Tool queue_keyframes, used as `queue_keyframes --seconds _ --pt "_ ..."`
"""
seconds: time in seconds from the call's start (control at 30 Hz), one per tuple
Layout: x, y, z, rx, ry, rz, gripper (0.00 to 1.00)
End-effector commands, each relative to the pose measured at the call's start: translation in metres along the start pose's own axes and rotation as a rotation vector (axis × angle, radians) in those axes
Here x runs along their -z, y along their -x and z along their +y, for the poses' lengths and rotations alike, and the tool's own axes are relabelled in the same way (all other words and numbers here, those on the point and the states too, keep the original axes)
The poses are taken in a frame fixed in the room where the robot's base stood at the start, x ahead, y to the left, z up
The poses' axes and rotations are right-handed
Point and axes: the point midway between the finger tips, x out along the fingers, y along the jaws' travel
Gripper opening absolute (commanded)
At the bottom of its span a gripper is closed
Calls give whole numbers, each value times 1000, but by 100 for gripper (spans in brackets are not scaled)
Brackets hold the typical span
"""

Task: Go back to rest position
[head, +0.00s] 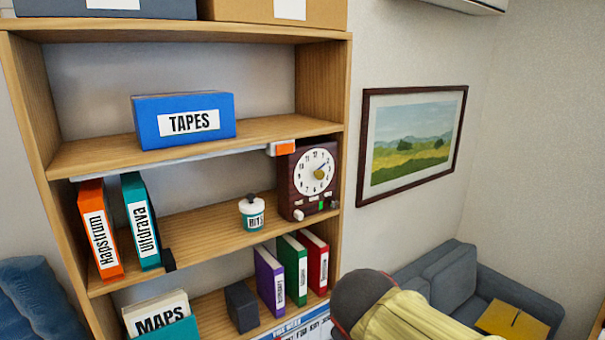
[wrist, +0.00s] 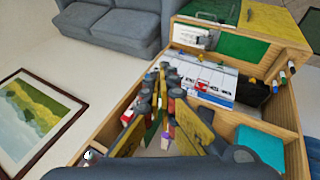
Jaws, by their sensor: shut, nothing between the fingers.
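My gripper (wrist: 165,72) shows in the wrist view with its yellow and dark fingers brought together and nothing between them. Beyond the fingertips is a wooden unit with a white printed board (wrist: 212,80) lying in it. In the head view, a dark rounded part and a yellow part of my arm (head: 405,318) show at the bottom, in front of the sofa and right of the shelf. The fingertips are not visible there.
The wooden shelf (head: 205,237) holds a blue TAPES box (head: 184,120), orange (head: 100,230) and teal (head: 141,222) binders, a small jar (head: 252,213) and a clock (head: 314,180). A grey sofa (head: 450,282) stands at right. A framed picture (head: 413,140) hangs on the wall.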

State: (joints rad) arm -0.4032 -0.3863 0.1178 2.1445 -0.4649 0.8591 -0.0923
Motion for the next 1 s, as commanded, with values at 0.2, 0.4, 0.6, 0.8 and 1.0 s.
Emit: queue_keyframes --seconds 0.2,0.4,0.6,0.8,1.0 --pt "-105 -51 -75 163 -367 -53 0" --pt "-166 -84 -122 236 -594 -52 0" --pt "-205 -110 -134 205 -712 -18 0" --pt "-218 -119 -129 168 -760 2 0" --pt "-220 -120 -127 164 -768 -1 0"
